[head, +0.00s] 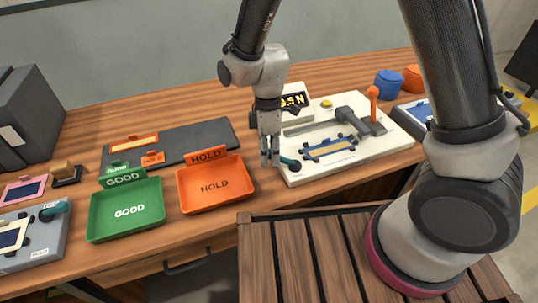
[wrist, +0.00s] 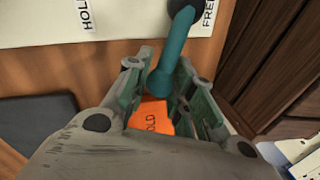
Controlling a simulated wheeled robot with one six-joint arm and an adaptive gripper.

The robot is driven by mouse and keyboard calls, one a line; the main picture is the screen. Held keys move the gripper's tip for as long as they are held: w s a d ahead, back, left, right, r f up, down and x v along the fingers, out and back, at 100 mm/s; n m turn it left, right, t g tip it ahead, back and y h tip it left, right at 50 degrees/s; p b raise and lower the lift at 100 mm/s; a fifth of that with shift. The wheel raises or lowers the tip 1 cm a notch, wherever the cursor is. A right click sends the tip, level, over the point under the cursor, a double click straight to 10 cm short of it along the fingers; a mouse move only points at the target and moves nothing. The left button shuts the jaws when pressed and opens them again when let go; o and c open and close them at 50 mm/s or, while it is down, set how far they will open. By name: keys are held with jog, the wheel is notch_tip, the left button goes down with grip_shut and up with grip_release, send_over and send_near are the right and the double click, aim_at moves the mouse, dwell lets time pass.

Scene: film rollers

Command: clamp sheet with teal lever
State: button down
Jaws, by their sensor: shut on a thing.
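A white fixture board (head: 375,152) lies on the bench right of centre. A blue-framed holder with a tan sheet (head: 328,148) sits on it. The teal lever (head: 290,163) sticks out at the board's front left edge. In the wrist view the teal lever (wrist: 176,52) runs from a dark pivot to between my fingers. The board's printed labels, partly cut off, show either side of the pivot: HOLD (wrist: 78,14) and FREE (wrist: 208,12). My gripper (head: 268,163) points down at that corner, shut on the lever's end; the fingers partly hide the contact.
An orange HOLD tray (head: 180,204) and a green GOOD tray (head: 92,231) stand left of my gripper. The board also carries a grey arm with an orange-knobbed handle (head: 373,94). Blue (head: 388,82) and orange (head: 412,77) containers stand behind it. Bare bench runs along the back.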

jog(key=w+m, duration=0.2)
jog(key=m, duration=0.1)
jog(key=shift+w+d+m+y, duration=0.1)
jog(key=shift+d+m+y, duration=0.2)
jog(key=shift+d, duration=0.1)
jog(key=m, duration=0.1)
jog(key=w+d+m, duration=0.1)
jog(key=shift+w+m+y, duration=0.2)
jog(key=shift+m+y, duration=0.1)
jog(key=m, duration=0.1)
jog(key=w+d+m, duration=0.1)
jog(key=shift+d+m+t, duration=0.1)
jog(key=shift+m+t, duration=0.2)
jog(key=shift+w+d+m+t+y, duration=0.2)
jog(key=shift+d+m, duration=0.25)
jog(key=shift+m, duration=0.35)
jog(key=shift+w+d+m+t+y, duration=0.1)
jog(key=shift+w+d+m+y, duration=0.2)
jog(key=shift+m, duration=0.5)
jog(key=shift+d, duration=0.15)
jog(key=c, duration=1.2)
grip_release()
jog(key=v, duration=1.2)
